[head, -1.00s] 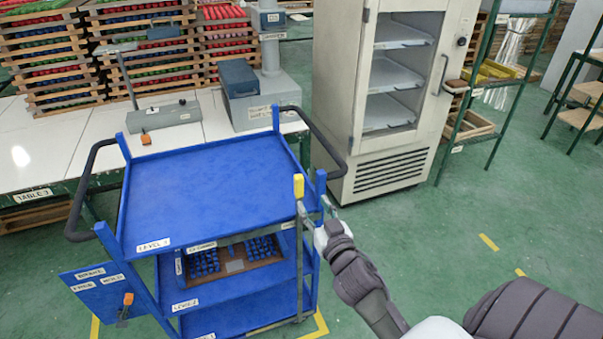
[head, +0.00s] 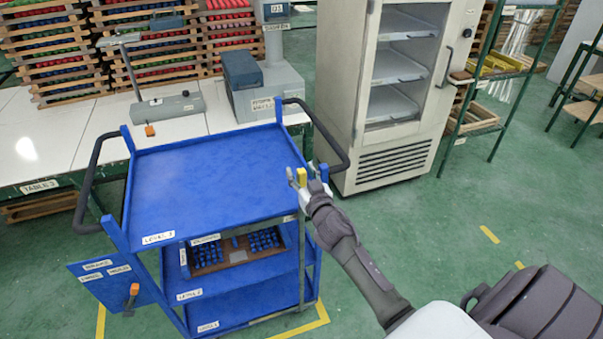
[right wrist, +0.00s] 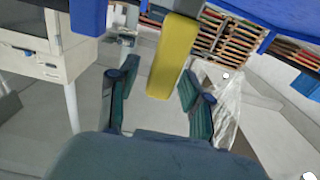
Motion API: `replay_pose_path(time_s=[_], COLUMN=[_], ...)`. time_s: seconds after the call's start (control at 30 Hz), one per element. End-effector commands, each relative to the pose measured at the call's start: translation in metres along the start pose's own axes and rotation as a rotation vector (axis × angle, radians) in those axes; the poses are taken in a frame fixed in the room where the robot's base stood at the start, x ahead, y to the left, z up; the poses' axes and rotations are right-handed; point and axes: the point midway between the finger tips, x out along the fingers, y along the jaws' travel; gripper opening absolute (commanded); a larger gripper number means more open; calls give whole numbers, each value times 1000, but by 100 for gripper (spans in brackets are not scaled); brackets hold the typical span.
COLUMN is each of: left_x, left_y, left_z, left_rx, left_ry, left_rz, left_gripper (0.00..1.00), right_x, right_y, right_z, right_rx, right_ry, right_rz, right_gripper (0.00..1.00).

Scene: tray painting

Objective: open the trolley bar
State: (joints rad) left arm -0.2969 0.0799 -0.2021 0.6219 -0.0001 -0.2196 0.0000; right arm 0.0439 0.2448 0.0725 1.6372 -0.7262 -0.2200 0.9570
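The blue trolley (head: 205,185) stands in front of me. Its grey bar (head: 301,262) runs upright along the right front corner and has a yellow handle (head: 302,177) at its top. My right gripper (head: 303,176) is at this handle, its fingers on either side of it. In the right wrist view the yellow handle (right wrist: 172,58) lies between the two open fingers of the right gripper (right wrist: 157,85), with gaps visible on both sides. The fingers are not closed on it. My left gripper is not in view.
A brown tray of blue pieces (head: 235,262) is on the trolley's middle shelf. A white cabinet (head: 340,90) stands behind right, a green rack (head: 462,125) beside it. A white table (head: 60,150) with stacked crates is behind left.

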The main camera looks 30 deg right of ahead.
Motion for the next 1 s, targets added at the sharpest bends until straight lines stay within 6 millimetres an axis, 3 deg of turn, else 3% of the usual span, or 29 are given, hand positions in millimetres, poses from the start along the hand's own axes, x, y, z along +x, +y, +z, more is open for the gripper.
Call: replay_pose_path(time_s=[0.03, 0.27, 0.57, 0.8, 1.0], left_x=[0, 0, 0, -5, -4], left_y=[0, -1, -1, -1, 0], left_z=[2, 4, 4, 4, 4], left_rx=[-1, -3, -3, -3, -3], left_ry=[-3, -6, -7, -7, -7], left_rz=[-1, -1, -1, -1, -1], left_gripper=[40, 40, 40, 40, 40], right_x=[0, 0, 0, 0, 0], right_y=[0, 0, 1, 36, 44], right_z=[0, 0, 0, 0, 0], right_rx=[0, 0, 0, -1, 0], right_ry=[0, 0, -1, -2, -1], right_rz=[0, 0, 1, 2, 3], right_gripper=[38, 0, 0, 0, 0])
